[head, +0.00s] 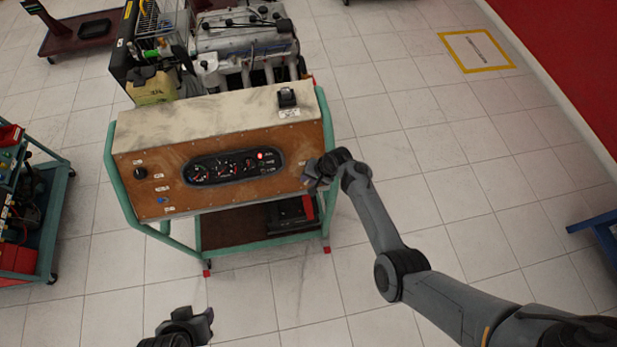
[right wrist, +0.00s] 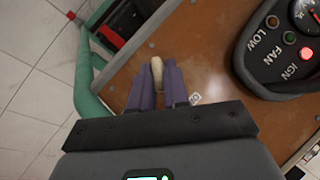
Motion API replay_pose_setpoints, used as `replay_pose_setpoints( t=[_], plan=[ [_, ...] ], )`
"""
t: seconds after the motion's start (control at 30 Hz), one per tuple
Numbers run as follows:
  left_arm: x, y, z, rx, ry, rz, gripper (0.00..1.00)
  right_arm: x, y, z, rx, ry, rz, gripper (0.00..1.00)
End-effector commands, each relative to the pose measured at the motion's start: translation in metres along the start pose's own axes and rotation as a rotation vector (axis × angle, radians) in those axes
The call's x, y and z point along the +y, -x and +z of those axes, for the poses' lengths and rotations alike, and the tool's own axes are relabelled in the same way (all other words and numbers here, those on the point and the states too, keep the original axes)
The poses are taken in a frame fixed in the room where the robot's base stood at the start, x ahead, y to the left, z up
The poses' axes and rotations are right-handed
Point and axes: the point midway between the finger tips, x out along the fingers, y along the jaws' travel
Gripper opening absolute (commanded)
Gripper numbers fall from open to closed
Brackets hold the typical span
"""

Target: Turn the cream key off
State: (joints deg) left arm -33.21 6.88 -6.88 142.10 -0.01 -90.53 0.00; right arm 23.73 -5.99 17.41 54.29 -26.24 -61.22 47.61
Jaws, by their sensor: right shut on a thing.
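The cream key (right wrist: 156,68) shows in the right wrist view, between the two fingers of my right gripper (right wrist: 158,82), which is shut on it. The key is at the brown front panel (head: 170,180) of the engine trainer, at its right end. In the head view my right gripper (head: 316,174) is at that end and hides the key. My left gripper (head: 200,322) is low in the head view, away from the trainer; its finger opening is unclear.
A black gauge cluster (head: 235,165) sits mid-panel. Its red light by the IGN label (right wrist: 305,54) is lit. A green tube frame (head: 330,140) runs close to the panel's right side. The tiled floor in front is clear. Another cart (head: 35,230) stands at left.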

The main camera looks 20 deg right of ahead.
Motion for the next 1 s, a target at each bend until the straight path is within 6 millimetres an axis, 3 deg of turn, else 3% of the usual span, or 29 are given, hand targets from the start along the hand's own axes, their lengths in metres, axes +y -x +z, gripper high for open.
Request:
replay_pose_setpoints(
  t=[0.4, 1.0],
  plan=[
    [-0.001, 0.014, -0.005, 0.0, 0.0, 0.0, 0.43, -0.002, 0.001, 0.0, -0.002, 0.212, 0.183, 0.0],
    [-0.001, 0.017, -0.005, 0.0, 0.0, 0.0, 0.43, -0.004, -0.002, 0.002, -0.002, 0.487, 0.418, 0.0]
  ],
)
